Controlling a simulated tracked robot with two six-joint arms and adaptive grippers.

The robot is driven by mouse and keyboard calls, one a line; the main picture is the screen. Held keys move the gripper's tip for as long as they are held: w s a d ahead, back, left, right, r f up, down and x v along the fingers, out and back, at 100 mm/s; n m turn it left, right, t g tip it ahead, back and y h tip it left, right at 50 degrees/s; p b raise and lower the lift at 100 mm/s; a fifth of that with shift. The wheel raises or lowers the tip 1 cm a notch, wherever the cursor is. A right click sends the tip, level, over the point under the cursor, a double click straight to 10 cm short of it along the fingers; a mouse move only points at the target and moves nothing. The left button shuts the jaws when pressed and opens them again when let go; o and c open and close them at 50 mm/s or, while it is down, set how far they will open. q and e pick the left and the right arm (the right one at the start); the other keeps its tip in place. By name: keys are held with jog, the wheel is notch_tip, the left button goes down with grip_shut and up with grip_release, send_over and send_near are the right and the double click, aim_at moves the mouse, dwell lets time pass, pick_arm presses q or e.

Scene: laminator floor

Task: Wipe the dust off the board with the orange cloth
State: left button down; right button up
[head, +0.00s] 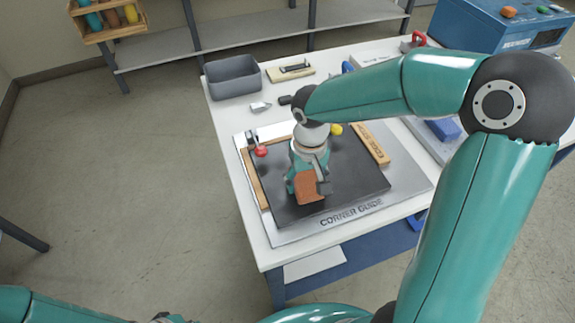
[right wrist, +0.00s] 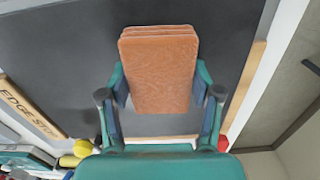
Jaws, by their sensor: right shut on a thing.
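The orange cloth (head: 309,190) is a folded, layered pad. My right gripper (head: 308,183) is shut on it, and the right wrist view shows the cloth (right wrist: 160,72) between the two fingers (right wrist: 160,88). The dark board (head: 354,182) lies flat under the cloth and gripper, and it fills much of the right wrist view (right wrist: 65,60). The cloth is over the board's near part; I cannot tell whether it touches. I make out no clear dust; the arm and cloth hide part of the board. My left gripper is not in view.
A grey corner guide plate (head: 415,188) lies under the board, with wooden edge strips (head: 373,143) beside it. A red knob (head: 261,151) and a yellow one (head: 336,129) stand near the board's far side. A grey bin (head: 233,78) and a blue machine (head: 480,27) stand farther back.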

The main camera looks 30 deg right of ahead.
jog(key=shift+w+a+f+b, duration=0.1)
jog(key=shift+w+a+b, duration=0.1)
jog(key=shift+a, duration=0.75)
jog(key=shift+w+a+b, duration=0.1)
jog(key=shift+a+b, duration=0.05)
jog(key=shift+a, duration=0.8)
notch_tip(320, 180, up, 4)
jog(key=shift+a+r+p, duration=0.1)
jog(key=shift+a+p, duration=0.05)
jog(key=shift+p, duration=1.1)
jog(key=shift+r+p, duration=0.55)
jog(key=shift+r, duration=0.05)
notch_tip(320, 180, up, 3)
jog(key=shift+f+p, duration=0.1)
jog(key=shift+p, duration=0.95)
